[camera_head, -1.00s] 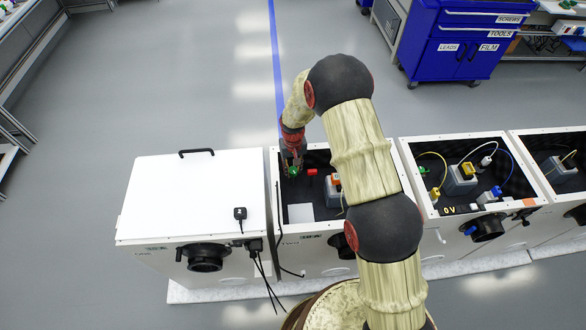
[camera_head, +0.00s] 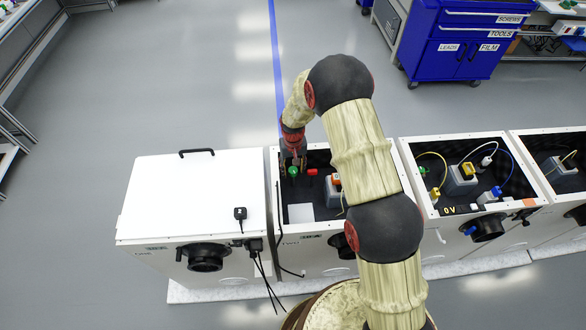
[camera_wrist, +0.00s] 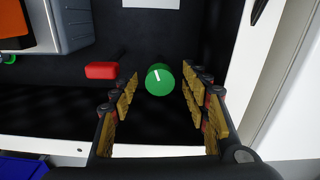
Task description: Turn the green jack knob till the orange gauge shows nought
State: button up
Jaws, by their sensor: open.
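The green knob (camera_wrist: 159,79) is round with a short white mark on its face, pointing up and slightly left in the wrist view. It stands on the dark floor of the second cabinet and also shows in the head view (camera_head: 293,172). My gripper (camera_wrist: 161,88) is open, with one padded finger on each side of the knob and visible gaps between. It reaches down into the cabinet in the head view (camera_head: 293,160). An orange part (camera_wrist: 12,22) sits by a grey box at the wrist view's upper left; no reading is legible on it.
A red block (camera_wrist: 102,70) lies close left of the knob in the wrist view. The grey box (camera_wrist: 68,25) stands beyond it. White cabinet walls (camera_wrist: 225,60) bound the space. A closed white cabinet (camera_head: 195,195) stands left, an open one (camera_head: 470,222) right.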

notch_tip(320, 180, up, 12)
dwell(0.6)
dwell(0.4)
